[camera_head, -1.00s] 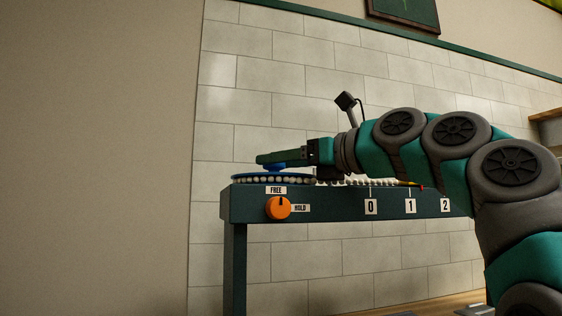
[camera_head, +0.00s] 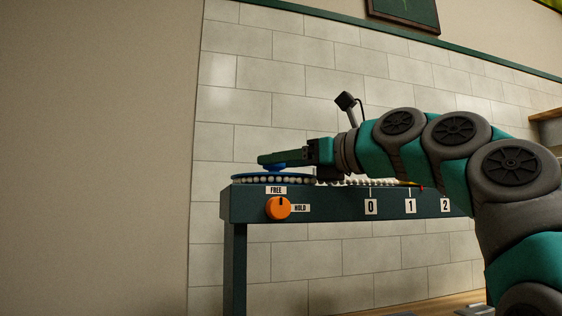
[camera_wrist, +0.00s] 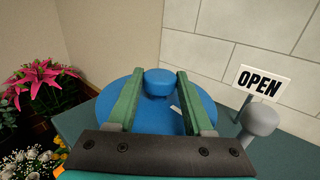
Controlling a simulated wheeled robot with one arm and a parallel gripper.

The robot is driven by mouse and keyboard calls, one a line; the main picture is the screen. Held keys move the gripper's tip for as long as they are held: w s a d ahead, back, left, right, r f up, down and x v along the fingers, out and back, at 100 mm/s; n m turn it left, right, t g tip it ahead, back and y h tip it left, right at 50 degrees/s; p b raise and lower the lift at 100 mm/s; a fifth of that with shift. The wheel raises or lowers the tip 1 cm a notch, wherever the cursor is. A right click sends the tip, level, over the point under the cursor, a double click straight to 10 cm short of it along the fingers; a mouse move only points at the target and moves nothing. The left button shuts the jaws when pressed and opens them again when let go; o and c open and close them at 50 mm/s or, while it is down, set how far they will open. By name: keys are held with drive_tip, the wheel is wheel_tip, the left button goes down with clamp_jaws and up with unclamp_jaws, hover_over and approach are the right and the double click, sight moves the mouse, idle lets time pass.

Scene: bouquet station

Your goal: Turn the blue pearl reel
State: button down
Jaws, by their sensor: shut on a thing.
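The blue pearl reel (camera_head: 240,176) lies flat at the left end of a dark green bench, with white pearls around its rim. In the wrist view its wide blue disc (camera_wrist: 112,97) shows below a round blue knob (camera_wrist: 158,78). My gripper (camera_head: 268,158) reaches in from the right above the reel. Its two green fingers stand on either side of the knob, shut on it. A row of white pearls (camera_head: 360,182) runs right from the reel along the bench top. Part of it is hidden by my gripper and arm.
The bench front (camera_head: 335,206) has an orange dial (camera_head: 278,208) between FREE and HOLD labels, its mark toward FREE, and plates 0, 1, 2. The wrist view shows an OPEN sign (camera_wrist: 262,83), a grey rounded post (camera_wrist: 261,120) and pink flowers (camera_wrist: 42,80). A tiled wall stands behind.

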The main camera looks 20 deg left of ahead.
sight(274, 174)
drive_tip(key=shift+r, duration=0.1)
drive_tip(key=shift+s+r+m+t, duration=0.15)
drive_tip(key=shift+s+m+t, duration=0.05)
drive_tip(key=shift+m+t, duration=0.45)
drive_tip(key=shift+s+a+f+m+t+h+p, duration=0.15)
drive_tip(key=shift+m+t+h, duration=0.65)
drive_tip(key=shift+t, duration=0.5)
drive_tip(key=shift+w+d+f+m+t+h+p, duration=0.15)
drive_tip(key=shift+m+t+h, duration=0.65)
drive_tip(key=shift+t, duration=0.45)
drive_tip(key=shift+s+a+r, duration=0.1)
drive_tip(key=shift+a, duration=0.05)
drive_tip(key=shift+c, duration=1.5)
unclamp_jaws()
drive_tip(key=v, duration=0.7)
drive_tip(key=shift+s, duration=0.1)
drive_tip(key=shift+s+d, duration=0.15)
drive_tip(key=shift+d, duration=0.2)
